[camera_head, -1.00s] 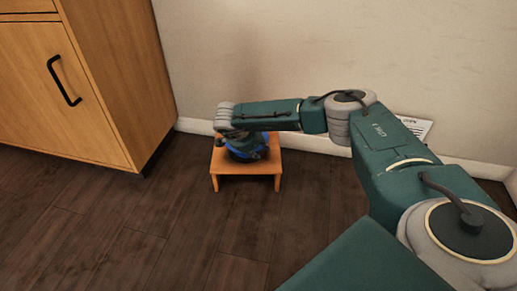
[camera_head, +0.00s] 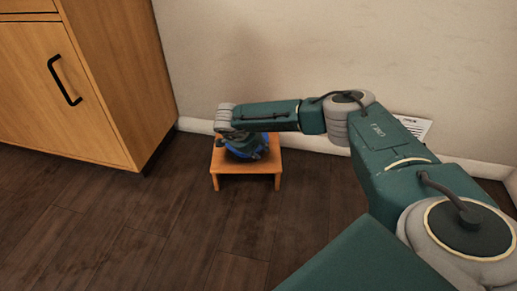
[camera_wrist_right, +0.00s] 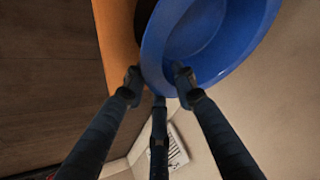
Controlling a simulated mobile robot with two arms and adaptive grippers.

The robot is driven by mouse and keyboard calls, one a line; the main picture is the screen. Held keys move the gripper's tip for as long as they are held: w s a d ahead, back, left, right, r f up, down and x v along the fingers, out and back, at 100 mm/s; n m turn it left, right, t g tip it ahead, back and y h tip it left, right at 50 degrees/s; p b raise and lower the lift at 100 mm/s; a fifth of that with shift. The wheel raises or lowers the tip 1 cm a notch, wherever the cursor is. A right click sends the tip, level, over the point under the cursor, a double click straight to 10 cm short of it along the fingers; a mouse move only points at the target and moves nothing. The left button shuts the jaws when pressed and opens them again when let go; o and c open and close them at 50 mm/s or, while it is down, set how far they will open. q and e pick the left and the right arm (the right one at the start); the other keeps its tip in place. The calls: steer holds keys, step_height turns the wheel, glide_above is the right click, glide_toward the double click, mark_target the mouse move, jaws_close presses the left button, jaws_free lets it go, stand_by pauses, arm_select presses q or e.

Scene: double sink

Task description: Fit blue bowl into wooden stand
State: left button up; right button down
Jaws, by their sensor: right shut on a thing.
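The blue bowl (camera_wrist_right: 205,45) fills the top of the right wrist view, with its rim between the fingers of my right gripper (camera_wrist_right: 158,82). The gripper is shut on that rim. In the head view, my right gripper (camera_head: 248,150) is over the small wooden stand (camera_head: 246,170), and a little blue of the bowl (camera_head: 234,154) shows beneath it. The stand's orange top (camera_wrist_right: 117,50) also shows beside the bowl in the right wrist view, with a dark opening partly behind the bowl. Whether the bowl sits in the opening is hidden. My left gripper is out of view.
A wooden cabinet (camera_head: 118,75) with a black handle stands at the left. A pale wall (camera_head: 300,45) with a white skirting board runs behind the stand. A printed paper (camera_head: 412,127) is by the wall. The dark plank floor (camera_head: 150,225) in front is clear.

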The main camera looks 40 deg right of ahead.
steer(key=shift+f+b, duration=0.4)
steer(key=shift+f, duration=0.4)
steer(key=c, duration=1.3)
jaws_free()
steer(key=v, duration=1.2)
